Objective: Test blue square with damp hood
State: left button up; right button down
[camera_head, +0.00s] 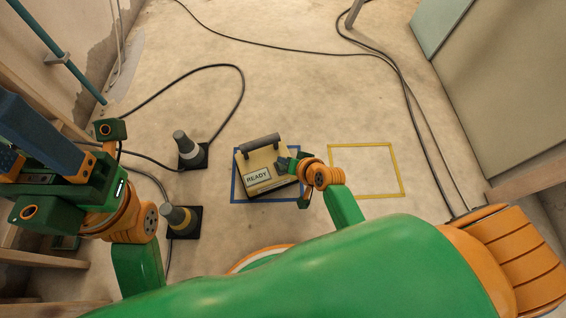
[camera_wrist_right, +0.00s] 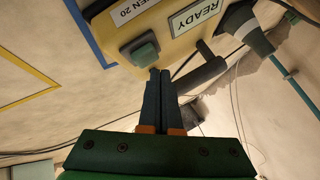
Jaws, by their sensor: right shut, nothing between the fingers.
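The damp hood is a yellow box with a dark bar handle (camera_head: 260,143) and a READY label (camera_head: 257,177). It stands tilted to the sides of the blue square (camera_head: 235,185), inside its outline. My right gripper (camera_head: 284,163) is at the hood's right side, fingers shut and empty. In the right wrist view its fingertips (camera_wrist_right: 160,73) are close to a green button (camera_wrist_right: 144,53) on the hood (camera_wrist_right: 165,42); I cannot tell whether they touch. My left gripper (camera_head: 30,140) is raised at the far left, fingers apart and empty, away from the hood.
A yellow square outline (camera_head: 366,145) on the floor to the right is empty. Two dark cones with pale bands, one farther (camera_head: 187,150) and one nearer (camera_head: 182,220), stand left of the blue square. Black cables (camera_head: 240,95) cross the floor. A pale panel (camera_head: 500,80) stands at the right.

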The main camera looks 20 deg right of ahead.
dwell(0.8)
jog(key=shift+f, duration=0.4)
jog(key=shift+f+b, duration=0.55)
dwell(0.6)
jog(key=shift+r+p, duration=0.95)
jog(key=shift+p, duration=0.15)
